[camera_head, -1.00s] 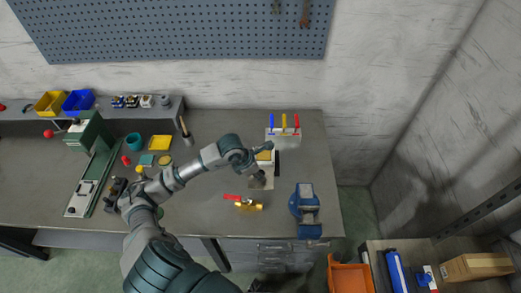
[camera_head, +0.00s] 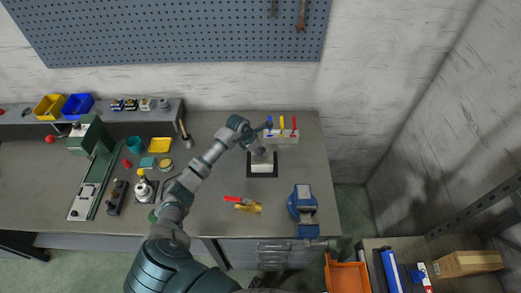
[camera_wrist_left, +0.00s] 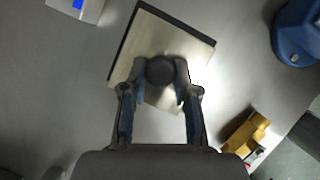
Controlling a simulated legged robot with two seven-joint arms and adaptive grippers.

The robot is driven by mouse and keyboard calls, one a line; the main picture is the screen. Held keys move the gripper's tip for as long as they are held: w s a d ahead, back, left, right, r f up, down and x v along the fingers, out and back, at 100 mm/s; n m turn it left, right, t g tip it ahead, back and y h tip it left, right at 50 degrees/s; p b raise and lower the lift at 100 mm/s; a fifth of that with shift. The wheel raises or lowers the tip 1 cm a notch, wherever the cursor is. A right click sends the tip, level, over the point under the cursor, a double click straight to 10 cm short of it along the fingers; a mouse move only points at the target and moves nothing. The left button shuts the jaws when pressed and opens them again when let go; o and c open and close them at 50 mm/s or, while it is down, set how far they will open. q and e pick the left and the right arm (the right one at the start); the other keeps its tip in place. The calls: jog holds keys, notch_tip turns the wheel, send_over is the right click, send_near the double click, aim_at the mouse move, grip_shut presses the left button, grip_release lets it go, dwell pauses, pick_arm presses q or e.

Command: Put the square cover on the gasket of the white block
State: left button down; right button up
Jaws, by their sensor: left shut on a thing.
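The square cover (camera_wrist_left: 166,38) is a pale metallic plate with a dark round knob (camera_wrist_left: 160,70) in the left wrist view. My left gripper (camera_head: 260,150) is shut on this knob; its fingers (camera_wrist_left: 167,72) show on both sides of it. A dark edge shows along the cover's upper left side in the wrist view. In the head view, a pale block-like shape (camera_head: 262,169) with a dark square border (camera_head: 275,173) lies below the gripper. The gripper partly hides it. I cannot tell the gasket from the cover's edge, or whether the cover touches the block. My right gripper is not seen.
A rack with blue, yellow and red handles (camera_head: 284,139) stands just behind. A brass valve with a red handle (camera_head: 246,206) lies in front, and a blue vise (camera_head: 303,203) stands to the right. Several small items lie left. The bench (camera_head: 220,180) between has free room.

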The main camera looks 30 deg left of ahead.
pick_arm(q)
jog(key=shift+a+f, duration=0.25)
jog(key=c, duration=0.9)
grip_release()
jog(key=shift+d, duration=0.15)
jog(key=shift+d+r, duration=0.1)
jog(key=shift+d, duration=0.2)
jog(key=shift+r, duration=0.1)
jog(key=shift+b+v, duration=0.65)
jog(key=shift+v, duration=5.3)
jog(key=shift+a, duration=0.4)
